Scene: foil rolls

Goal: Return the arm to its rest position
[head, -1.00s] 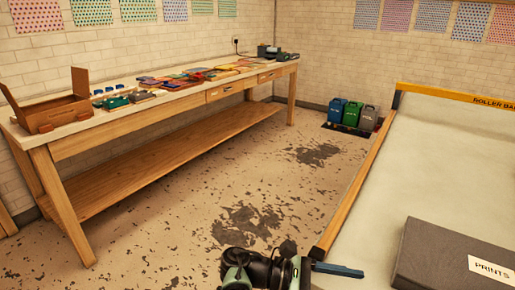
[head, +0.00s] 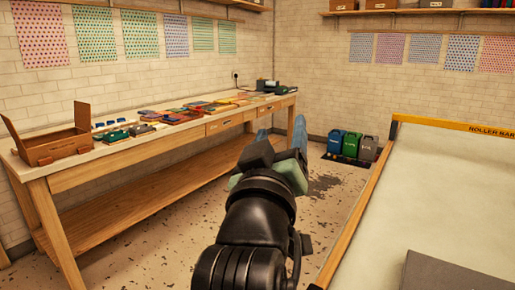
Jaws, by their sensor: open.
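My arm rises from the bottom middle of the head view, with black links and a green wrist section. My gripper (head: 281,136) is at its far end, pointing away from me. Its two blue fingers stand apart, so it is open, and I see nothing between them. The gripper shows in front of the right part of the wooden workbench (head: 100,187) and the floor beyond. My wrist partly hides the gripper's base.
The workbench along the left wall holds an open cardboard box (head: 55,147) and several small coloured items. At right is a pale table (head: 440,190) with a yellow roller bar (head: 455,127) and a dark grey box (head: 455,272). Coloured jugs (head: 351,145) stand on the floor behind.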

